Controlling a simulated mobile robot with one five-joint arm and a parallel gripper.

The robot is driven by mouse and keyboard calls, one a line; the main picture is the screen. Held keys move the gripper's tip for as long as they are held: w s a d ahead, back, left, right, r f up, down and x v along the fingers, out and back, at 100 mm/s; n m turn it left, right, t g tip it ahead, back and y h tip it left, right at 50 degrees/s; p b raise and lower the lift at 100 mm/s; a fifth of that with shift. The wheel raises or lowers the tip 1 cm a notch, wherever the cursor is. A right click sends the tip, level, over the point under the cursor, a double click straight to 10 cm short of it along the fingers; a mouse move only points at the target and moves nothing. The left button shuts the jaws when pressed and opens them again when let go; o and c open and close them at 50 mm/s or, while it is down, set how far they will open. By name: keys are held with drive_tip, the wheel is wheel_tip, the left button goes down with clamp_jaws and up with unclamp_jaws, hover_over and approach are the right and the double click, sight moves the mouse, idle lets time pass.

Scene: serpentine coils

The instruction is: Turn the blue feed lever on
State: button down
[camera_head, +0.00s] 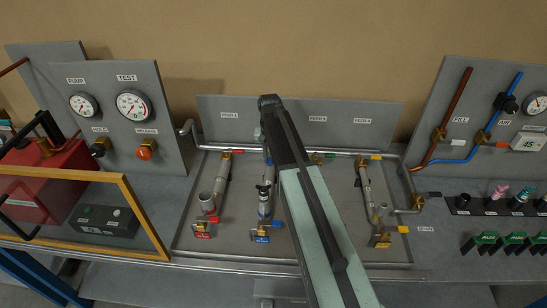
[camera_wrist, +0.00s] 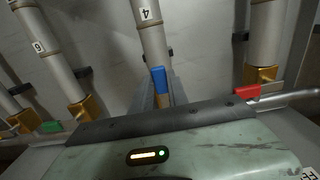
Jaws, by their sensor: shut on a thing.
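The blue lever (camera_wrist: 159,78) stands at the end of a pale pipe marked 4 (camera_wrist: 150,32) in the wrist view. My gripper (camera_wrist: 162,93) is shut on this lever, with a grey finger on each side. The lever's lower part and its valve are mostly hidden by the gripper. In the head view my arm covers the gripper and most of this lever. Another blue lever (camera_head: 277,224) shows lower on the panel, beside a blue label (camera_head: 260,238).
A red lever (camera_wrist: 260,91) is to the right and a green lever (camera_wrist: 55,127) to the left in the wrist view. Several pipes stand close by. A gauge panel (camera_head: 120,115) is at left, with a red box (camera_head: 45,180) in front. Green switches (camera_head: 487,240) are at right.

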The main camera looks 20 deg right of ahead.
sight(270, 160)
drive_tip(key=shift+w+a, duration=0.1)
drive_tip(key=shift+w, duration=0.05)
idle(0.3)
drive_tip(key=c, duration=1.3)
unclamp_jaws()
wheel_tip(270, 160, up, 8)
drive_tip(key=p, duration=0.7)
drive_tip(key=shift+f+p, duration=0.1)
drive_tip(key=shift+p, duration=0.25)
